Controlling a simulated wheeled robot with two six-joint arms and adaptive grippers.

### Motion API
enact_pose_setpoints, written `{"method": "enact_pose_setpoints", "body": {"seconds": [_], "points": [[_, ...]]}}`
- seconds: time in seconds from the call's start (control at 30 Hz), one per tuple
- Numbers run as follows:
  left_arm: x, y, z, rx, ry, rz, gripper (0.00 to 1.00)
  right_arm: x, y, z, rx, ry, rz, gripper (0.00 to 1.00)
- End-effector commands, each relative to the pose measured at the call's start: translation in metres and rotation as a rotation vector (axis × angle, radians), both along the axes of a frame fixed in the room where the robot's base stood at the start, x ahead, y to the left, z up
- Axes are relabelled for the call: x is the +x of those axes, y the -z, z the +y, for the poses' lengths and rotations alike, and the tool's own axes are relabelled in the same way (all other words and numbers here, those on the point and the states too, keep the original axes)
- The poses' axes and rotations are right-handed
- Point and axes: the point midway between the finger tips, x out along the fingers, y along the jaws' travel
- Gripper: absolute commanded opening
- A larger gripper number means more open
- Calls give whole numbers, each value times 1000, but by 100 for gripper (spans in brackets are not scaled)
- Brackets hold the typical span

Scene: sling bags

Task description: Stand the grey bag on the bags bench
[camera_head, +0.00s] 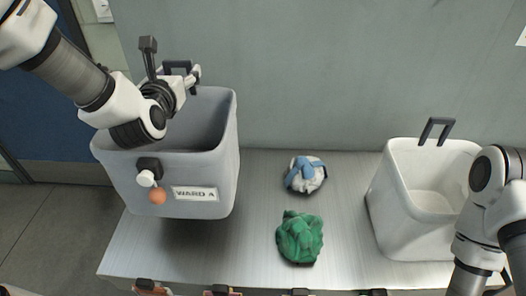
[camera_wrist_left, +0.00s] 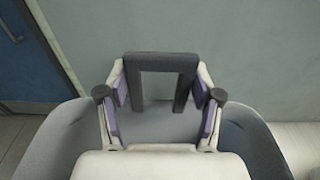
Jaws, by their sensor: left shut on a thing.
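The grey bag (camera_head: 225,150) is an open-topped soft tub with a "WARD A" label and an orange ball on its front. It is upright over the left end of the metal bags bench (camera_head: 345,225), with a shadow below; I cannot tell if its base touches. My left gripper (camera_head: 183,73) is shut on the bag's dark far handle (camera_wrist_left: 165,59). In the left wrist view, the left gripper's fingers (camera_wrist_left: 160,88) stand on both sides of the handle. My right arm shows at the right edge, but its gripper is out of the frame.
A white bag (camera_head: 395,205) with a dark handle stands at the bench's right. A green crumpled bundle (camera_head: 299,238) and a white-and-blue bundle (camera_head: 305,174) lie mid-bench. A grey wall (camera_head: 320,70) stands behind. Small objects line the bench's front edge.

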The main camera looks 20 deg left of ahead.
Motion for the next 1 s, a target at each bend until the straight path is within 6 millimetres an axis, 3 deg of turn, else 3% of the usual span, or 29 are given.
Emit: {"method": "enact_pose_setpoints", "body": {"seconds": [0.13,0.3,0.6,0.97,1.0], "points": [[0,11,0,1,-1,5,0,0,-3,0,0,1,-1,40],[0,48,0,1,-1,6,0,0,-6,0,0,1,-1,40],[0,96,0,1,0,3,0,0,-10,0,0,1,-1,40],[0,102,0,0,0,-1,0,0,-5,0,0,1,-1,40],[0,102,0,0,0,0,69,0,-5,0,0,1,-1,40]]}}
